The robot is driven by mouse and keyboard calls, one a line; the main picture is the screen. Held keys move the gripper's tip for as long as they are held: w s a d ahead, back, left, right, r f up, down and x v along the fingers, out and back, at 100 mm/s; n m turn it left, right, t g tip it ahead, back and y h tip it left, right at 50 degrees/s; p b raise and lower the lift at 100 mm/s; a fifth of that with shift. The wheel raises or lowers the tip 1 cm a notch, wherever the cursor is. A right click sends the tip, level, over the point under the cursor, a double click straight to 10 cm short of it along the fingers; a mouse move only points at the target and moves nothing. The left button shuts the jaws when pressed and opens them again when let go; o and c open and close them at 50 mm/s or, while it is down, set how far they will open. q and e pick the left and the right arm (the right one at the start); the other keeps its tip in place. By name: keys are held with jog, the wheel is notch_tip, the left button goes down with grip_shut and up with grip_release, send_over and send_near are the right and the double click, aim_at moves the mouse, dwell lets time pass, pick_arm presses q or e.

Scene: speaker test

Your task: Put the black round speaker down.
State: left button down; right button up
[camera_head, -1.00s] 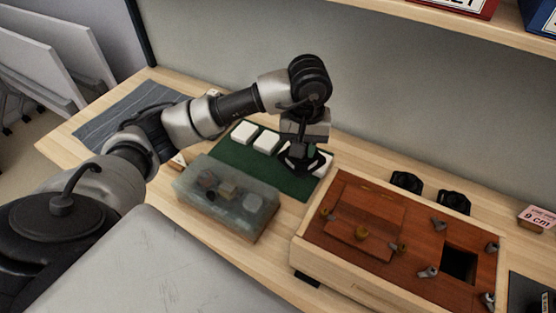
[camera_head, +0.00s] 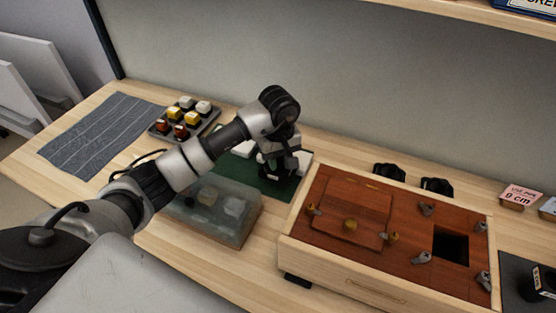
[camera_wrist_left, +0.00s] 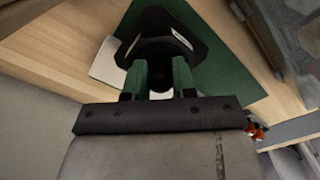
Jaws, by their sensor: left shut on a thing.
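My left gripper (camera_head: 276,152) is over the right part of the green mat (camera_head: 290,188), near the back wall. In the left wrist view my left gripper (camera_wrist_left: 160,80) is shut on the black round speaker (camera_wrist_left: 160,48), a dark many-sided piece with a pale mark. The speaker is seen close to the green mat (camera_wrist_left: 215,65); I cannot tell whether it touches it. In the head view the speaker is mostly hidden by the gripper. My right gripper is not in view.
White pads (camera_head: 304,160) lie on the mat. A clear lidded box (camera_head: 225,225) stands in front. A wooden box (camera_head: 385,262) with small knobs is at right, with black pieces (camera_head: 389,172) behind it. A tray with coloured knobs (camera_head: 160,131) and a grey cloth (camera_head: 95,135) lie left.

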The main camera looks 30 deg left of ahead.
pick_arm(q)
jog(key=shift+f, duration=0.55)
jog(key=shift+f, duration=0.15)
jog(key=c, duration=0.9)
grip_release()
jog(key=shift+r, duration=0.4)
notch_tip(320, 180, up, 12)
jog(key=shift+f+b, duration=0.2)
jog(key=shift+b, duration=0.7)
